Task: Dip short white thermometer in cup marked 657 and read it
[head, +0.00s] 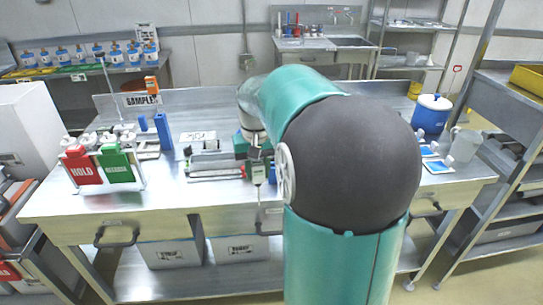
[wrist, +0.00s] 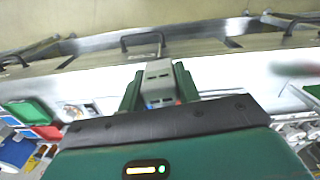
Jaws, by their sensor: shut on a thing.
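My gripper (head: 257,158) is over the middle of the steel bench, near its front edge. In the wrist view its two green fingers (wrist: 158,88) are shut on a short pale grey-white device (wrist: 158,72), which looks like the white thermometer. The device also shows below the fingers in the head view (head: 258,174), hanging roughly upright. Its reading cannot be made out. No mark 657 can be read on any vessel. Small white cups (head: 447,160) seem to stand by blue-and-white cards at the right of the bench, partly behind my arm.
A red HOLD bin (head: 82,167) and a green bin (head: 115,166) stand at the bench's left. A blue cooler (head: 432,114) and a clear jug (head: 464,145) stand at the right. A low rack (head: 215,168) lies left of my gripper. My arm hides the bench's middle right.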

